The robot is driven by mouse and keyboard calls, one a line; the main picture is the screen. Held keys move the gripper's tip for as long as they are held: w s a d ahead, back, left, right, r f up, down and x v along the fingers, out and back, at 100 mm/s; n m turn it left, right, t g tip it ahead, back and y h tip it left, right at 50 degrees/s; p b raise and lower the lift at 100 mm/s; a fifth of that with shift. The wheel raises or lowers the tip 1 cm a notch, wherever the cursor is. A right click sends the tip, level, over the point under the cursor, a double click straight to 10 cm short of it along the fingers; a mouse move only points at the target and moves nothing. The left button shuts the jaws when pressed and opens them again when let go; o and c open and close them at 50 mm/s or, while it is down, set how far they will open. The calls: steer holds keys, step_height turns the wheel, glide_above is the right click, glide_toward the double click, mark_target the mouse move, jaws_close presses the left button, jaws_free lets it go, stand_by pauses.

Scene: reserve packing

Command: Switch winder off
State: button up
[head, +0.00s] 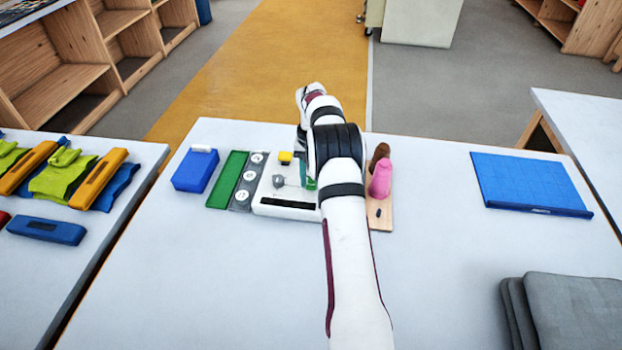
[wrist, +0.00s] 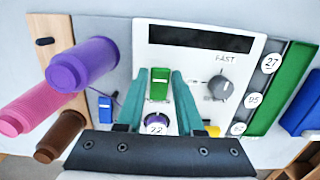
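The winder (head: 268,197) is a white machine on the table, with a black display strip (wrist: 200,38) in the wrist view. A green rocker switch (wrist: 158,84) is on its face below the display. My gripper (wrist: 159,76) has teal fingers, spread apart on either side of the green switch; I cannot tell whether they touch it. Beside the switch is a grey dial (wrist: 220,88) marked FAST. A purple-ringed round part (wrist: 157,124) marked 22 lies between the fingers, nearer the palm. In the head view my arm hides the winder's right part.
Purple (wrist: 82,64), pink (head: 380,180) and brown (head: 380,153) spools stand on a wooden board (head: 381,222) right beside the winder. A blue switch (wrist: 105,103) is near my finger. A green strip (head: 228,180) and blue box (head: 196,170) lie left.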

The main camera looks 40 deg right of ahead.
steer(key=o, duration=0.3)
steer(key=shift+o, duration=0.2)
step_height(320, 180, up, 16)
steer(key=shift+w+d+f, duration=0.15)
steer(key=shift+w+d, duration=0.25)
steer(key=shift+w, duration=0.05)
steer(key=s+a+r+n, duration=0.2)
steer(key=s+a+r, duration=0.1)
steer(key=a+r, duration=0.55)
steer(key=s+a, duration=0.9)
steer(key=a, duration=0.3)
steer(key=s+a+f, duration=0.3)
steer(key=s, duration=0.4)
steer(key=s+a+f+n, duration=0.1)
steer(key=s+a+f, duration=0.2)
steer(key=s, duration=0.4)
steer(key=s+a+f+y, duration=0.1)
steer(key=s+a+f, duration=0.2)
steer(key=s, duration=0.4)
steer(key=shift+s+a, duration=0.25)
steer(key=shift+a, duration=0.25)
